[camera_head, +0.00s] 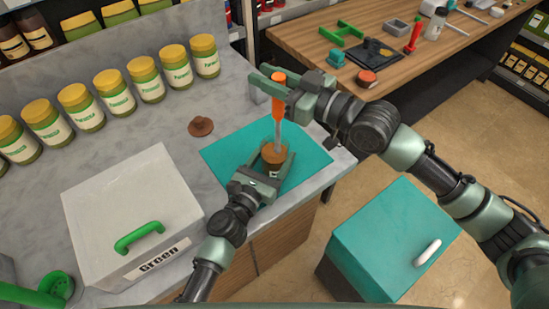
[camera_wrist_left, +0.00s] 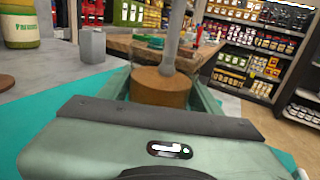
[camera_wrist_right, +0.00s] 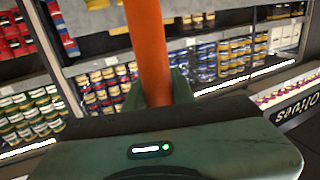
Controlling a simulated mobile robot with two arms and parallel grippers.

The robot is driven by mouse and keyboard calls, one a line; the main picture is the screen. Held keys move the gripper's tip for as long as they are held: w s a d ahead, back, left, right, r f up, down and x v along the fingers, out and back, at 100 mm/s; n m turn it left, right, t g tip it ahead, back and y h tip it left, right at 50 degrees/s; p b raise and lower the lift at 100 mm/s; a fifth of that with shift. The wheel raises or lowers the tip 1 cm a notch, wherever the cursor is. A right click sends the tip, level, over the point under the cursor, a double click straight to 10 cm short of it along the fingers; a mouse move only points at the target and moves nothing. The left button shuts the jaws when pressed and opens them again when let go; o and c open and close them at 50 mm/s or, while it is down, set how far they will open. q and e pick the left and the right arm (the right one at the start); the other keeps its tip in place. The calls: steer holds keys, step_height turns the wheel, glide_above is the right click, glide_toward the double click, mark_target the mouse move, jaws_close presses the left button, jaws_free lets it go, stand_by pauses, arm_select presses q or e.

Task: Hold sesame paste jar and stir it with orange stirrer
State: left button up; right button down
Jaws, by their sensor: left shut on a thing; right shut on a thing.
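The sesame paste jar (camera_head: 273,156) stands on the teal mat (camera_head: 228,146) with brown paste at its top. My left gripper (camera_head: 272,165) is shut on the jar, its fingers on either side of it. The paste also shows in the left wrist view (camera_wrist_left: 160,88). My right gripper (camera_head: 279,86) is shut on the orange handle of the stirrer (camera_head: 278,105), above the jar. The stirrer is about upright, and its grey shaft (camera_wrist_left: 174,35) reaches down to the paste. How deep its tip goes is hidden. In the right wrist view the orange handle (camera_wrist_right: 149,50) rises between the fingers.
A brown lid (camera_head: 201,127) lies on the counter left of the mat. Several yellow-lidded jars (camera_head: 114,92) line the back. A white box with a green handle (camera_head: 130,215) stands at the left. A teal box (camera_head: 395,240) stands right of the counter. A wooden table (camera_head: 400,50) holds tools.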

mark_target(268, 166)
step_height(268, 166, up, 9)
steer(key=shift+s+a+f, duration=0.15)
steer(key=shift+s+a, duration=0.2)
steer(key=shift+a, duration=0.1)
stand_by(0.4)
arm_select(q)
steer(key=o, duration=1.9)
steer(key=v, duration=0.7)
steer(key=shift+s+a, duration=0.1)
steer(key=shift+s, duration=0.15)
